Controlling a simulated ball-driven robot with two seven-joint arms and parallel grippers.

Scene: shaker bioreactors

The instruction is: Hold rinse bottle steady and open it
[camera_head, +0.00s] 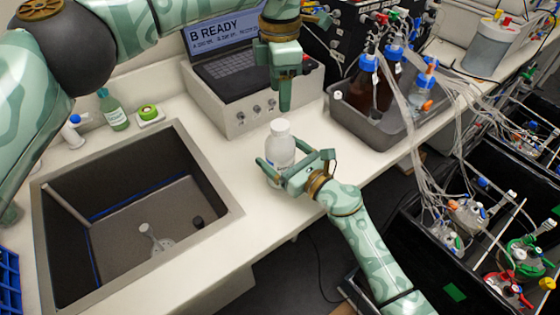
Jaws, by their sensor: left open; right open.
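The rinse bottle (281,147), pale and translucent with a white cap (280,127), stands upright on the white counter to the right of the sink. My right gripper (274,170) comes in from the lower right, low on the bottle. Its open fingers are on either side of the bottle's lower body; I cannot tell whether they touch it. My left gripper (284,105) is open and points down, above and just behind the cap, with nothing in it. Its fingers overlap in this view.
The sink (140,215) lies left of the bottle. A grey control box with a laptop (235,95) stands behind it. A grey tray (390,128) with brown bottles and tubing is at the right. Bare counter lies around the bottle.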

